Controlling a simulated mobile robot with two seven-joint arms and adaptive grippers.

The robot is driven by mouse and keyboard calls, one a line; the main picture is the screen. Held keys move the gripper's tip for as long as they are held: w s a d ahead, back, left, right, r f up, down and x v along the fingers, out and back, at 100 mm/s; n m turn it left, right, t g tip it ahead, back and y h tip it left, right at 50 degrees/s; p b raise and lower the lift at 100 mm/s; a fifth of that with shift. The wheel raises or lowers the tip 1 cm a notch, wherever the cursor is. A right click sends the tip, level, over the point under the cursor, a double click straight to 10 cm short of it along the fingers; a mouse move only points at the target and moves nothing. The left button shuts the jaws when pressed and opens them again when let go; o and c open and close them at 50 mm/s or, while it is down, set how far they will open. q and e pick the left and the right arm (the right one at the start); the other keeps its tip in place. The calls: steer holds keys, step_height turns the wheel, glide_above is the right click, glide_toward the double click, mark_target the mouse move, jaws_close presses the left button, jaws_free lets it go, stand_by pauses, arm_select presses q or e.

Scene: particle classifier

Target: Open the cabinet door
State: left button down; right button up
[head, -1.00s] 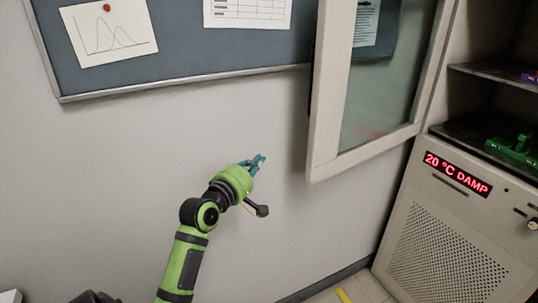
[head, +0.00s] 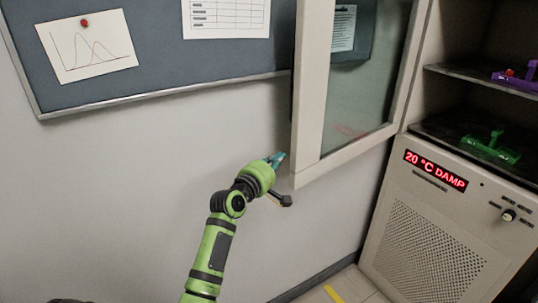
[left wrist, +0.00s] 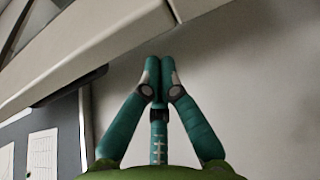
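The cabinet door (head: 309,100) is a beige frame with a glass pane. It stands swung out to the left of the cabinet, which is open to view. My left gripper (head: 279,159) is by the door's lower left corner, seeming just left of the free edge; contact cannot be told. In the left wrist view, the teal fingers of the left gripper (left wrist: 159,72) meet at the tips with nothing between them. The door's beige frame (left wrist: 110,62) crosses just beyond them. My right gripper is not in view.
The cabinet's lower panel (head: 430,250) has a red "20 °C DAMP" display (head: 435,170) and a knob. A green object (head: 490,148) and a purple object (head: 516,82) sit on the shelves. A pinboard (head: 160,80) hangs on the wall behind the door.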

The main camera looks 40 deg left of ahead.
arm_select(q)
steer(key=shift+s+d, duration=0.2)
steer(key=shift+d, duration=0.3)
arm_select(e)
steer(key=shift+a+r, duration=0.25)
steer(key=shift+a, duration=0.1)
arm_select(q)
steer(key=shift+f, duration=0.1)
